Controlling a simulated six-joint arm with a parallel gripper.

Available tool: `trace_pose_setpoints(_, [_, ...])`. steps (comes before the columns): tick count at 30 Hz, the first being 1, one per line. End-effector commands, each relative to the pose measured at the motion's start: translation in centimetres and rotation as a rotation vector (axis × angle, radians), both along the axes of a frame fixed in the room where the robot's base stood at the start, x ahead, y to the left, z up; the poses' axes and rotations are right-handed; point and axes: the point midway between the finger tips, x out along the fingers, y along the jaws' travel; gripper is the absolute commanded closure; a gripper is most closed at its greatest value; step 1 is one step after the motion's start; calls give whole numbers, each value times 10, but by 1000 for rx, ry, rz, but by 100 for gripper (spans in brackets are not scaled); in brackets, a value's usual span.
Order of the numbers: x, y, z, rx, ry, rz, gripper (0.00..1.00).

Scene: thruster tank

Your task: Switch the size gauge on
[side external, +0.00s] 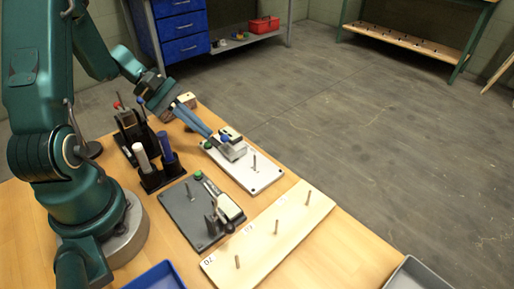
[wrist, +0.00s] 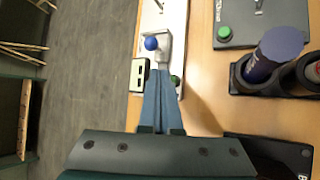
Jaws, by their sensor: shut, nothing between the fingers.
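Two gauge stations have green buttons, and I cannot tell from a readable label which is the size gauge. My gripper (wrist: 163,72) is shut and empty, low over the white plate at the grey block. Its fingers partly cover the white plate's green button (wrist: 175,80); contact cannot be told.
A black holder (side external: 158,178) with a white and a blue cylinder stands left of the plates. A wooden board (side external: 255,243) with several pegs lies in front. A blue tray (side external: 157,277) and a grey tray (side external: 418,274) are at the near edge.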

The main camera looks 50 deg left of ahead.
Motion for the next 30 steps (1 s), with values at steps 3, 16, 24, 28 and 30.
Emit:
trace_pose_setpoints(3, [0, 0, 2, 1, -1, 0, 100])
trace_pose_setpoints(16, [0, 0, 41, 4, -3, -1, 100])
trace_pose_setpoints(24, [0, 0, 60, 1, -1, 0, 100])
trace_pose_setpoints(28, [0, 0, 60, -1, 1, 0, 100])
trace_pose_setpoints(30, [0, 0, 60, -1, 1, 0, 100])
